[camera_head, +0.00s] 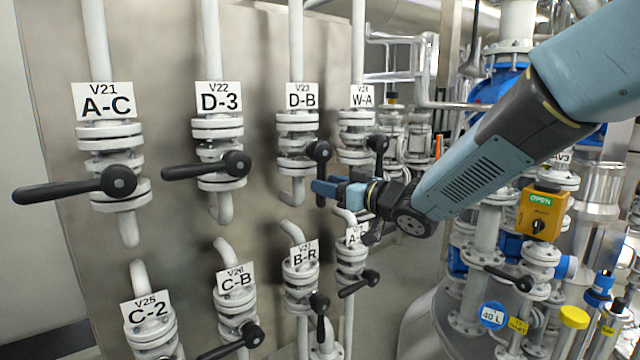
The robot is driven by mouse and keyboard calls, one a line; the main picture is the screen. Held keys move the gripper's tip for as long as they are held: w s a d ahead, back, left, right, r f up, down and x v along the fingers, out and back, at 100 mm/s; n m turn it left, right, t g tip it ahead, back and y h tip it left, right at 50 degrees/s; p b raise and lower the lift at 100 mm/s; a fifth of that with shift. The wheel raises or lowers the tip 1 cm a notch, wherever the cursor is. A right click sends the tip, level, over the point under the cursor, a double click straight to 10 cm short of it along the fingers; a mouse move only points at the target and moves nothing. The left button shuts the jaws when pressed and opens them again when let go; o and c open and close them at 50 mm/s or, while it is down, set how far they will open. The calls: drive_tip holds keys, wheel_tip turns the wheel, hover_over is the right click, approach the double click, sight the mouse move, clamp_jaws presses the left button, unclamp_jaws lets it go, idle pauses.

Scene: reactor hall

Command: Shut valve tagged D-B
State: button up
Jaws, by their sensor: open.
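The valve tagged D-B (297,130) is in the top row of the panel, third from the left, under a white V23 tag (303,96). Its black lever (319,157) hangs down from the hub, in line with the vertical pipe. My gripper (322,188) reaches in from the right with blue fingers at the lower part of this lever. The jaws are open. The fingers partly cover the lever, and I cannot tell whether it lies between them or whether they touch it.
Valve D-3 (218,130) on the left has its lever sideways. Valve W-A (357,130), close on the right, has its lever (378,150) hanging down near my wrist. Valve B-R (301,280) is below. Pipework with a yellow box (542,213) fills the right side.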

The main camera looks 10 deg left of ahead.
drive_tip(key=shift+x, duration=1.5)
drive_tip(key=shift+c, duration=0.5)
clamp_jaws()
